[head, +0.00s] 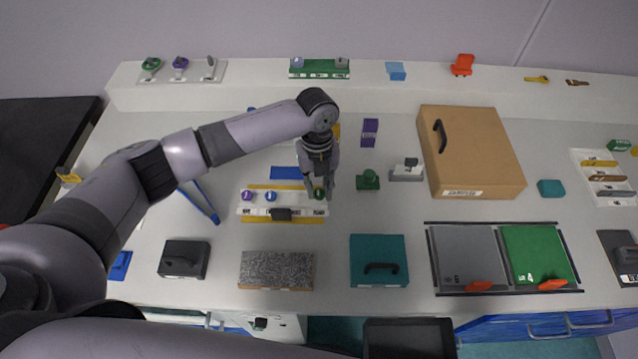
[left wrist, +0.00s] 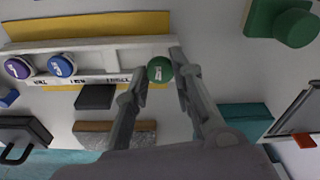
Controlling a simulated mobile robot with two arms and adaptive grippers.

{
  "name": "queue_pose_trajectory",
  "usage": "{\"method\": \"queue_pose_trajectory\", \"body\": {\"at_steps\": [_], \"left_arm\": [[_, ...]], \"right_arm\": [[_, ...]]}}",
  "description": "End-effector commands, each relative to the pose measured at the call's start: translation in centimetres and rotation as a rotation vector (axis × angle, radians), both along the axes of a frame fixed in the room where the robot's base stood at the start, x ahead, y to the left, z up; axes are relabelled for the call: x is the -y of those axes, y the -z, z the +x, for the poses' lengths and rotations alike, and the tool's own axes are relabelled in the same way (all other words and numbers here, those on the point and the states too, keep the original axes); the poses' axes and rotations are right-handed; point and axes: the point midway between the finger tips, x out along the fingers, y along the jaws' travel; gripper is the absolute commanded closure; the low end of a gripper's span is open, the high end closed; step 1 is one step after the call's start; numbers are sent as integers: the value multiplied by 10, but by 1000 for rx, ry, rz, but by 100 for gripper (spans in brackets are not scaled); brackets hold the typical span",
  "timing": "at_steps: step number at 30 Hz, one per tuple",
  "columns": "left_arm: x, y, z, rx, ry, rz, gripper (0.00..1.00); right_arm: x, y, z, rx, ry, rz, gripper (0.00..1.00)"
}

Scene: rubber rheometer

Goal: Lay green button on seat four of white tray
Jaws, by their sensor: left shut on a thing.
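The white tray (head: 300,208) lies on the table in the head view, with a purple button (head: 247,196) and a blue button (head: 270,197) on its left part. My left gripper (head: 319,195) points down at the tray's right end, shut on the green button (head: 319,192). In the left wrist view the green button (left wrist: 160,69) sits between the fingertips (left wrist: 163,77), over the right end of the tray (left wrist: 108,60). I cannot tell whether it touches the seat. The purple (left wrist: 19,67) and blue (left wrist: 62,65) buttons show to the left. My right gripper is not in view.
A green knobbed block (head: 368,180) and a grey block (head: 406,171) stand right of the gripper. A cardboard box (head: 480,150) is further right. A speckled block (head: 276,268) and a teal case (head: 378,250) lie in front.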

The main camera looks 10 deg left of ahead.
Motion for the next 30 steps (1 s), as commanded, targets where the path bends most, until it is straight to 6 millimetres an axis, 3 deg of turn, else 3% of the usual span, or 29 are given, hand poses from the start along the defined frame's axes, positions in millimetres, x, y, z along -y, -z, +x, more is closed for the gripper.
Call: {"method": "queue_pose_trajectory", "body": {"at_steps": [30], "left_arm": [[1, 13, 0, 0, 1, -1, 100]], "right_arm": [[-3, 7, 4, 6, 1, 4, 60]]}}
